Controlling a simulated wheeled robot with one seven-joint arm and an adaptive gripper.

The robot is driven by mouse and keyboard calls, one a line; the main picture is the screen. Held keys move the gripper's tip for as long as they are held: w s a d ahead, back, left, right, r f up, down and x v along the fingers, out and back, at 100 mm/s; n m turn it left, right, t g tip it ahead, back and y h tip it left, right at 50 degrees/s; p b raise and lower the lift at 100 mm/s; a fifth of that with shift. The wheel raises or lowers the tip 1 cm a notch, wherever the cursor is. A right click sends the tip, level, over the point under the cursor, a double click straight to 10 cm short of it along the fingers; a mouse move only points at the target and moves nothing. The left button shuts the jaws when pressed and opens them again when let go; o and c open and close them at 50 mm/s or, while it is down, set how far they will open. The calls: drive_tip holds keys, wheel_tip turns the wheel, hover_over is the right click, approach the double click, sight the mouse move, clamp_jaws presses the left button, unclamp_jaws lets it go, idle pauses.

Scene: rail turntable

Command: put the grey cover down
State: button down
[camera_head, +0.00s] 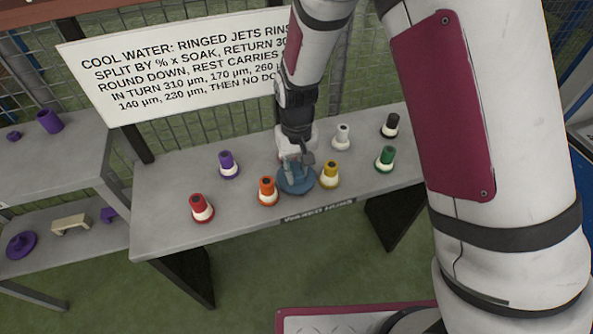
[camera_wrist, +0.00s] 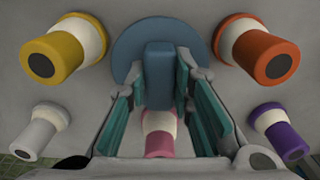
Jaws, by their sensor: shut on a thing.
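The grey cover, a blue-grey disc (camera_head: 297,187) with an upright block handle, is at the middle of the grey table, between the orange and yellow jets. My gripper (camera_head: 293,165) is above it. In the wrist view the disc (camera_wrist: 124,52) lies beyond the handle, and my gripper (camera_wrist: 158,80) has its green-padded fingers on both sides of the handle, shut on it. The disc looks level and at or just above the tabletop; I cannot tell if it touches. What lies under the disc is hidden.
Around the cover stand orange (camera_head: 267,191), yellow (camera_head: 330,174), purple (camera_head: 228,164), white (camera_head: 342,137), red (camera_head: 201,207), green (camera_head: 385,159) and black (camera_head: 390,125) jets. A pink jet (camera_wrist: 159,140) shows between my fingers. A sign (camera_head: 180,65) stands behind the table (camera_head: 170,225).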

sight(297, 169)
drive_tip(key=shift+f, duration=0.35)
drive_tip(key=shift+f, duration=0.15)
drive_tip(key=c, duration=1.4)
unclamp_jaws()
wheel_tip(297, 169, up, 12)
drive_tip(key=shift+r+p, duration=0.15)
drive_tip(key=shift+p, duration=0.55)
